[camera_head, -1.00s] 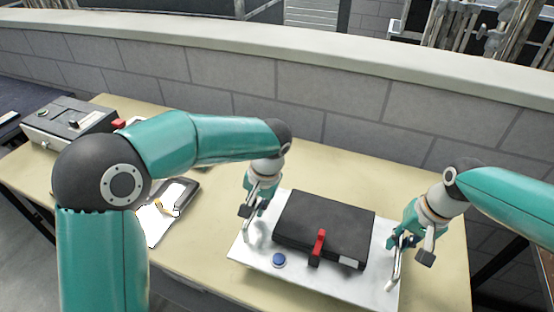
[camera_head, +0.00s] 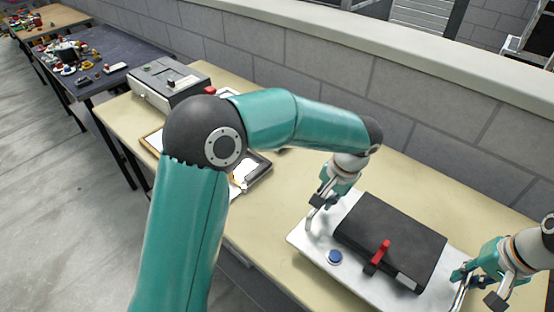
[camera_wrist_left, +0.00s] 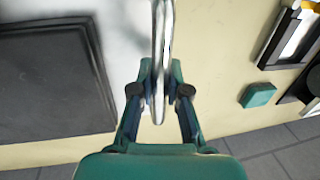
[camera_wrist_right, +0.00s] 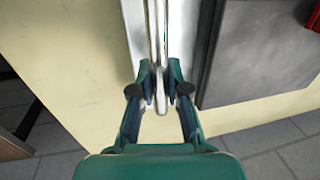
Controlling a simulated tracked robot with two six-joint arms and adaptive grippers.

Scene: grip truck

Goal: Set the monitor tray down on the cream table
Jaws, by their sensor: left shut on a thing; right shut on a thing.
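The monitor tray (camera_head: 306,243) is a silver plate bearing a black flat box (camera_head: 390,235) with a red lever (camera_head: 379,256) and a blue button (camera_head: 335,257). It lies over the right part of the cream table (camera_head: 420,172); whether it touches the tabletop I cannot tell. My left gripper (camera_head: 318,205) is shut on the metal handle at the tray's left end; that handle also shows in the left wrist view (camera_wrist_left: 162,40). My right gripper (camera_head: 466,284) is shut on the right handle, seen in the right wrist view (camera_wrist_right: 158,35).
A grey box device (camera_head: 165,85) stands at the table's far left end. A dark framed item (camera_head: 256,172) lies left of the tray, partly behind my left arm. A grey block wall (camera_head: 320,90) runs along the back. A dark table (camera_head: 98,88) holds small parts.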

